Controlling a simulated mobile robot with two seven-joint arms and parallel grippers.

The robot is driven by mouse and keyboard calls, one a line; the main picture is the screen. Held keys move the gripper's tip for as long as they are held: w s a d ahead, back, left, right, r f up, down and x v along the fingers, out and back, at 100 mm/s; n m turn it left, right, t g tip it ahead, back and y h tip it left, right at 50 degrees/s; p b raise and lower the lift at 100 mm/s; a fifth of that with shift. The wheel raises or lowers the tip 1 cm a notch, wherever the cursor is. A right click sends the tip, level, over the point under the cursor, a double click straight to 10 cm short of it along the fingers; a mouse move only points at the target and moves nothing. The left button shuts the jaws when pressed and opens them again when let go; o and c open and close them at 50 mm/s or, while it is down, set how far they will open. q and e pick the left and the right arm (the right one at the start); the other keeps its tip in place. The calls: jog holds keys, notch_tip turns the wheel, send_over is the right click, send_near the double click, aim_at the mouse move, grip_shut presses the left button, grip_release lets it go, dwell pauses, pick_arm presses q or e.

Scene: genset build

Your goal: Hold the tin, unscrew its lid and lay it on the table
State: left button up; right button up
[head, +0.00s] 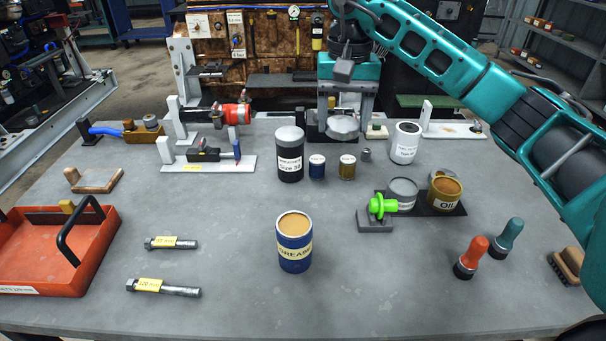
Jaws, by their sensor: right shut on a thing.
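A blue tin labelled GREASE (295,254) stands upright and open at the front middle of the table, tan grease showing at its top. No gripper touches it. My right gripper (343,112) is at the back of the table, well behind the tin, pointing down. It is shut on a grey round lid (342,127); whether the lid touches the table I cannot tell. The fingertips are partly hidden by the wrist. My left gripper is not in view.
An open OIL tin (445,193) is at right. A red tray (62,289) is at left. Table around the grease tin is clear.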

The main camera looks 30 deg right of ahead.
aim_at(338, 207)
jog(key=shift+w+d, duration=0.1)
jog(key=shift+d, duration=0.35)
pick_arm(q)
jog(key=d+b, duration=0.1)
jog(key=b, duration=0.1)
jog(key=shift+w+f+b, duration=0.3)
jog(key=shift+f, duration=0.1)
pick_arm(e)
jog(key=shift+m, duration=0.3)
notch_tip(338, 207, down, 20)
jog(key=shift+w+d+r, duration=0.1)
jog(key=shift+d, duration=0.05)
jog(key=shift+f, duration=0.2)
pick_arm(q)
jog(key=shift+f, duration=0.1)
pick_arm(e)
jog(key=o, duration=1.2)
jog(key=shift+c, duration=0.2)
jog(key=shift+r, duration=0.3)
pick_arm(q)
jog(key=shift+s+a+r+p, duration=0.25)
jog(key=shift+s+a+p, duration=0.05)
jog(key=shift+p, duration=0.45)
pick_arm(e)
notch_tip(338, 207, up, 12)
